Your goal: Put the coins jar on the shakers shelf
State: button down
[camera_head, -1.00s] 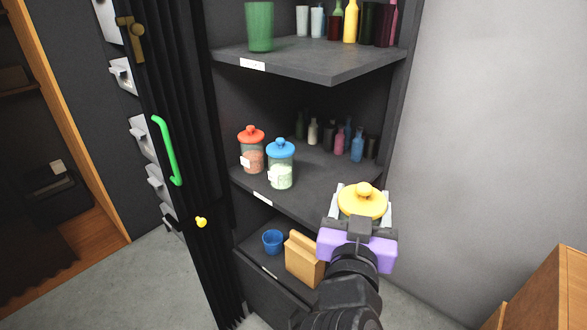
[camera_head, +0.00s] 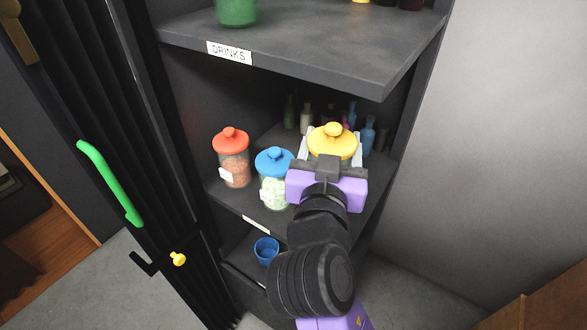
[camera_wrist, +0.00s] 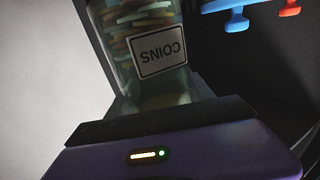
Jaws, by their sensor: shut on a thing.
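The coins jar has a yellow lid (camera_head: 333,140) and a label reading COINS; its glass body with stacked coins shows in the wrist view (camera_wrist: 142,38). My gripper (camera_head: 332,150) is shut on the jar and holds it upright at the right part of the middle shelf (camera_head: 243,211). In the head view my gripper hides the lower jar, so I cannot tell whether it touches the shelf. A red-lidded jar (camera_head: 234,165) and a blue-lidded jar (camera_head: 273,190) stand to its left on that shelf. The middle shelf's own label is too small to read.
Several small bottles (camera_head: 306,118) stand behind on the middle shelf. The shelf above, labelled DRINKS (camera_head: 229,52), overhangs it and bears a green cup (camera_head: 237,10). A blue cup (camera_head: 266,249) stands on the shelf below. A green handle (camera_head: 110,183) is on the left.

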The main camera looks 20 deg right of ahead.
jog(key=shift+w+f, duration=0.1)
jog(key=shift+f, duration=4.6)
jog(key=shift+f+b, duration=0.2)
jog(key=shift+b, duration=0.15)
jog(key=shift+c, duration=2)
grip_release()
jog(key=shift+r+p, duration=0.25)
jog(key=shift+p, duration=0.15)
jog(key=b+v, duration=0.3)
jog(key=v, duration=0.9)
jog(key=shift+f, duration=0.15)
jog(key=shift+d, duration=0.1)
